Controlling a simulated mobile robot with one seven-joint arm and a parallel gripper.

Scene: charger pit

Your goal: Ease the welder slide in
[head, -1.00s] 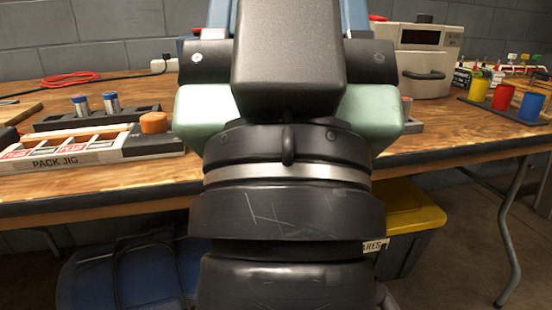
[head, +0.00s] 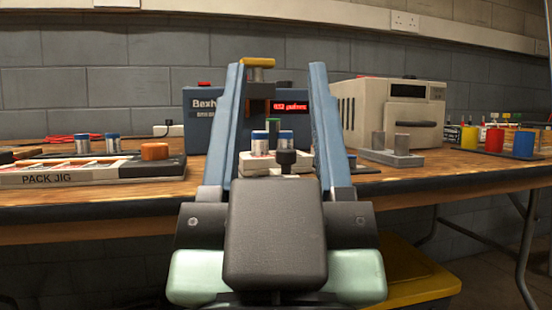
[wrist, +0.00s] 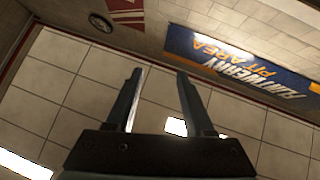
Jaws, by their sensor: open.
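The blue welder (head: 212,125) stands on the bench behind my gripper in the head view, with a red-lit display (head: 289,107). A yellow-topped dark head (head: 257,62) rises at its front. Below it a pale slide (head: 250,166) carries blue-and-silver cells (head: 259,143), one partly behind a dark knob (head: 286,158). How far the slide sits out from the welder I cannot tell. My gripper (head: 277,68) points upward in front of the welder, its blue fingers apart with nothing held. In the wrist view my gripper (wrist: 159,72) is also open and empty, facing wall and ceiling.
A beige oven-like box (head: 350,112) and grey fixture (head: 392,155) stand at right, then coloured cups (head: 494,140). The bench front edge (head: 115,208) runs below my fingers.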

